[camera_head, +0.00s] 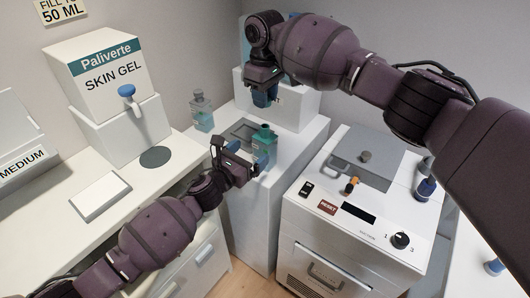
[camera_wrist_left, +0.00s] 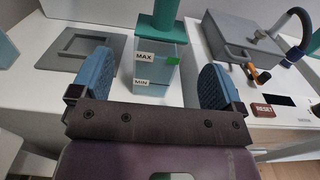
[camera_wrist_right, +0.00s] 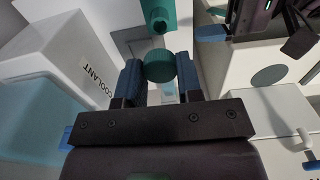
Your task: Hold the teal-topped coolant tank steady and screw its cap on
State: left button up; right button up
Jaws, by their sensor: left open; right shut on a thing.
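The coolant tank (camera_head: 264,146) has a teal top and stands upright on the white counter. In the left wrist view the clear tank body (camera_wrist_left: 172,58) shows MAX and MIN labels and a teal neck. My left gripper (camera_head: 246,155) is open, its blue fingers on either side of the tank with visible gaps in the left wrist view. My right gripper (camera_wrist_right: 160,78) is shut on the round teal cap (camera_wrist_right: 160,66). In the head view this gripper (camera_head: 264,97) is raised above and behind the tank, and the cap is hidden. The tank's open neck (camera_wrist_right: 158,20) shows beyond the cap, apart from it.
A white box labelled COOLANT (camera_wrist_right: 65,55) stands close to my right gripper. A clear bottle (camera_head: 202,112) stands left of the tank, near a grey square recess (camera_wrist_left: 82,48). The white machine (camera_head: 345,232) with a RESET button is at right; the Skin Gel dispenser (camera_head: 105,85) is at left.

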aim_at(260, 144)
pick_arm(q)
jog(key=shift+x, duration=3.85)
jog(key=shift+c, duration=0.2)
jog(key=c, duration=1.3)
pick_arm(e)
jog(key=shift+f, duration=2.45)
jog(key=shift+f, duration=0.9)
jog(key=shift+f, duration=0.6)
